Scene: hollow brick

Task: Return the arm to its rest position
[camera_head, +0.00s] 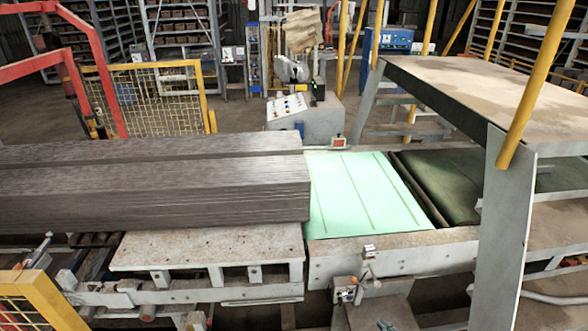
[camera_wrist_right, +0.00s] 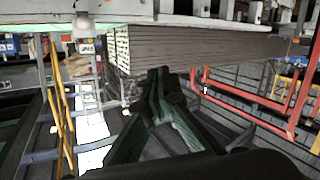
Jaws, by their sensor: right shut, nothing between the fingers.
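My right gripper (camera_head: 385,326) barely shows as a dark green tip at the bottom edge of the head view, in front of the bench. In the right wrist view, which appears upside down, its dark green fingers (camera_wrist_right: 163,80) are shut with nothing between them. Most of both arms is out of the picture.
A long grey block of extruded clay (camera_head: 200,190) lies on the line at left. A light green plate (camera_head: 360,190) and a dark belt (camera_head: 440,180) follow at right. A grey post (camera_head: 503,230) carries a platform (camera_head: 490,90). A yellow mesh guard (camera_head: 25,305) stands at lower left.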

